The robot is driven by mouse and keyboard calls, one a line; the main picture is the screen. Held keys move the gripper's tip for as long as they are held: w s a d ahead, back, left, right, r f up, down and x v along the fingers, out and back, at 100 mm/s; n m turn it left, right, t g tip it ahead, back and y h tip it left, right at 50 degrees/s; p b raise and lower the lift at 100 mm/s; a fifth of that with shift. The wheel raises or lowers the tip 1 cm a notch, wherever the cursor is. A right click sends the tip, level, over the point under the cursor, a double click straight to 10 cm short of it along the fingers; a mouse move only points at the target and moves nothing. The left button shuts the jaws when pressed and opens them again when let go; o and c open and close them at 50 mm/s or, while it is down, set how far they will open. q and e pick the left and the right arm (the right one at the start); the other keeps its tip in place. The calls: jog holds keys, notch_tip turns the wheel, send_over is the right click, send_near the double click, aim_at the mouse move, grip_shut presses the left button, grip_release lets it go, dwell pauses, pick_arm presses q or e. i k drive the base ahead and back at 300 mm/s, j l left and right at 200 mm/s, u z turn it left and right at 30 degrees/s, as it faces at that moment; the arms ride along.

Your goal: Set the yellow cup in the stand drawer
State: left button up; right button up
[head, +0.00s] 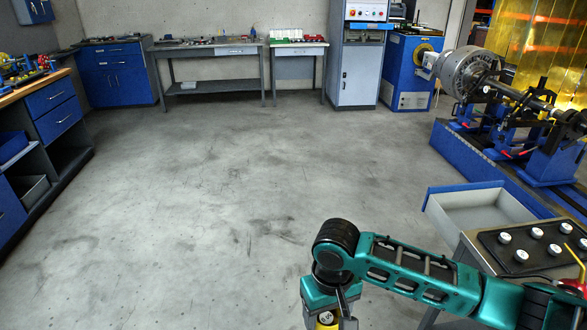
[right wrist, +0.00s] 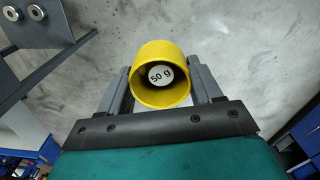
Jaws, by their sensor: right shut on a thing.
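The yellow cup (right wrist: 141,60) is between the fingers of my right gripper (right wrist: 160,92) in the right wrist view. A white round weight marked "50 g" (right wrist: 160,76) sits inside it. In the head view the cup (head: 321,325) shows only partly at the bottom edge, under my right gripper (head: 328,312), which is shut on it. The stand drawer (head: 487,214) is pulled open at the right of the head view. It looks empty, and the cup is outside it, to its lower left. My left gripper is out of view.
The stand top (head: 487,244) beside the drawer carries a black tray with several white-topped weights (head: 505,238). The rotor machine (head: 490,85) on a blue base is behind. Workbenches line the back and left. The concrete floor (head: 230,190) in the middle is clear.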

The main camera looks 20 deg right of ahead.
aim_at(500, 223)
jog(key=i+j+z, duration=0.1)
jog(key=i+z, duration=0.3)
jog(key=i, duration=0.5)
jog(key=i+j+z, duration=0.1)
jog(key=i+z, duration=0.35)
jog(key=i, duration=0.45)
jog(key=i+z, duration=1.05)
jog(key=z, duration=0.15)
jog(key=i+z, duration=0.7)
jog(key=z, duration=0.15)
jog(key=i+z, duration=0.3)
jog(key=z, duration=0.15)
